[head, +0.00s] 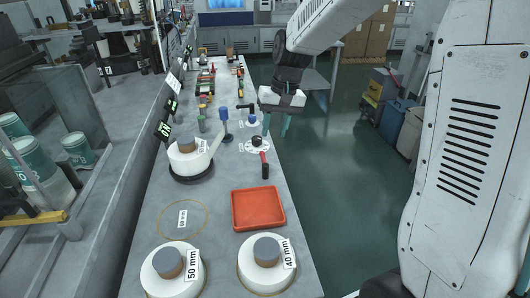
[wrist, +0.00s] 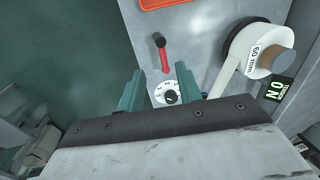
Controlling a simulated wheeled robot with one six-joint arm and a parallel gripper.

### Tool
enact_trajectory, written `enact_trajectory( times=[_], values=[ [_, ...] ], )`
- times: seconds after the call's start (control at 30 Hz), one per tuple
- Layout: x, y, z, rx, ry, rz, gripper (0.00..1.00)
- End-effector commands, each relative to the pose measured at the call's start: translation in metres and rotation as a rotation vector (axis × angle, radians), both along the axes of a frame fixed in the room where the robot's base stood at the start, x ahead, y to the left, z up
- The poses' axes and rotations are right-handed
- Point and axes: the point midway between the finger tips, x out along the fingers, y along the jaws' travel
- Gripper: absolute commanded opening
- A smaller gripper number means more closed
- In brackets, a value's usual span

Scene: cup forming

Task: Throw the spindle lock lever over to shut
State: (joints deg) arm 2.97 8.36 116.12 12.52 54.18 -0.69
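My gripper (head: 276,121) is open and empty, its teal fingers spread, above the bench's right edge. In the wrist view the gripper (wrist: 159,70) has the white dial (wrist: 165,94) beneath it. A lever with a red shaft and a black end (head: 264,163) lies beside the dial (head: 257,144); it also shows in the wrist view (wrist: 161,48). A small black handle on a blue-and-white base (head: 251,119) stands behind the dial. A tall blue-topped post (head: 224,117) stands left of it. No label shows which of these is the spindle lock lever.
A red tray (head: 258,208) and the 50 mm (head: 171,270) and 40 mm (head: 266,264) holders are nearer. A green ON sign (head: 163,131) stands at the left edge. Open floor lies right.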

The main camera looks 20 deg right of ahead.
Motion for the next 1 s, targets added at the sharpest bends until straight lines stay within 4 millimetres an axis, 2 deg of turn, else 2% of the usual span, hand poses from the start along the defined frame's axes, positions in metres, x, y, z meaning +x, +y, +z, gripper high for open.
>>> enact_trajectory(
  times=[0.03,0.1,0.27,0.37,0.7,0.83,1.0],
  values=[
    [0.012,-0.001,-0.01,0.005,0.006,-0.008,0.35],
    [0.023,-0.001,-0.02,0.012,0.009,-0.017,0.35],
    [0.036,-0.002,-0.033,0.019,0.011,-0.029,0.35],
    [0.037,0.0,-0.042,0.02,0.013,-0.029,0.35],
    [0.038,0.01,-0.093,0.019,0.015,-0.029,0.35],
    [0.039,0.012,-0.105,0.019,0.012,-0.028,0.35],
    [0.039,0.013,-0.109,0.019,0.01,-0.029,0.35]
  ],
)
